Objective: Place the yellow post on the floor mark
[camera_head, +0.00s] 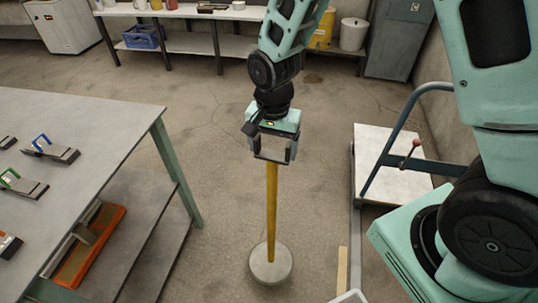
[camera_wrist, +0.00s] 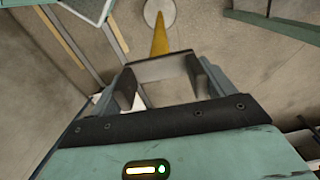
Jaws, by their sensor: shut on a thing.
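The yellow post (camera_head: 271,210) is a thin upright pole on a round grey base (camera_head: 271,264). My gripper (camera_head: 272,152) is shut on its upper end, pointing down. In the wrist view, the post (camera_wrist: 160,40) runs away from between the fingers of my gripper (camera_wrist: 160,78) to the pale round base (camera_wrist: 158,12). I cannot tell whether the base touches the floor or hangs just above it. A tan strip (camera_head: 342,270) lies on the floor right of the base; I cannot tell whether it belongs to the floor mark.
A grey workbench (camera_head: 95,125) with clamps stands at the left, an orange tray (camera_head: 92,248) on its lower shelf. A flat trolley (camera_head: 392,165) with a blue-grey handle stands at the right. A back bench (camera_head: 190,12) holds a blue crate (camera_head: 143,37) below. Floor behind the post is clear.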

